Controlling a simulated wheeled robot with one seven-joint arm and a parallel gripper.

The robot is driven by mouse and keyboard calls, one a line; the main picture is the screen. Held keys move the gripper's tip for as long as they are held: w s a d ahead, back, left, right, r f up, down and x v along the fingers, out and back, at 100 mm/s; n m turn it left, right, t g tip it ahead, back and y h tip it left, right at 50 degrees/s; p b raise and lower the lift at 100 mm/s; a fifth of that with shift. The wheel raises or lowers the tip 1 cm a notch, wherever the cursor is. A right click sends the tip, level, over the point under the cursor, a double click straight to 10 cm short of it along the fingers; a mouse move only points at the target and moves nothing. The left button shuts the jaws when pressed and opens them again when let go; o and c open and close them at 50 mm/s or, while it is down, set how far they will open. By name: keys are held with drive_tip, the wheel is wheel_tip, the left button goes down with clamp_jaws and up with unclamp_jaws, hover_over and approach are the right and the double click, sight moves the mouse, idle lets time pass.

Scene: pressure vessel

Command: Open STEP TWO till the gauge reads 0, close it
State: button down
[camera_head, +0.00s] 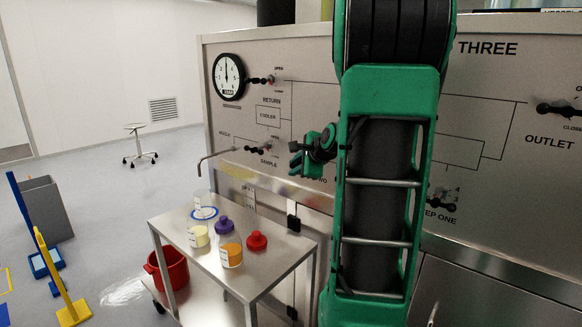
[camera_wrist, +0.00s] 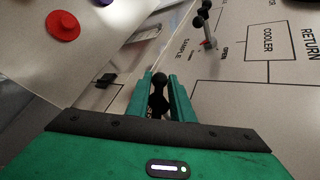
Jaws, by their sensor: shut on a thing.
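My gripper (camera_head: 314,150) is at the panel, left of my green arm. In the wrist view, its green fingers (camera_wrist: 160,92) are shut on a black ball-ended valve handle (camera_wrist: 158,96). The label by this valve is mostly hidden; in the head view, a partly covered label ending like "WO" sits just below my gripper, which fits STEP TWO. The round white gauge (camera_head: 228,77) is at the panel's upper left. Its dark needle looks about upright; the number it reads is too small to tell.
The SAMPLE valve (camera_head: 257,149), RETURN valve (camera_head: 262,80), STEP ONE valve (camera_head: 441,202) and OUTLET valve (camera_head: 558,109) are on the panel. A steel cart (camera_head: 188,268) with jars stands below the bent spout (camera_head: 222,153).

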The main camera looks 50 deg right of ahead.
drive_tip(key=s+r+n+g+h, duration=0.1)
drive_tip(key=s+n+g, duration=0.1)
drive_tip(key=g, duration=1)
drive_tip(key=s+n+g+h, duration=0.2)
drive_tip(key=s+n+g, duration=0.1)
drive_tip(key=g, duration=1)
drive_tip(key=shift+s+d+r+g, duration=0.3)
drive_tip(key=shift+s+d+r, duration=0.05)
drive_tip(key=shift+s, duration=0.3)
drive_tip(key=shift+r, duration=0.1)
idle(0.4)
drive_tip(key=c, duration=1.8)
unclamp_jaws()
drive_tip(key=shift+d, duration=0.1)
drive_tip(key=shift+o, duration=0.2)
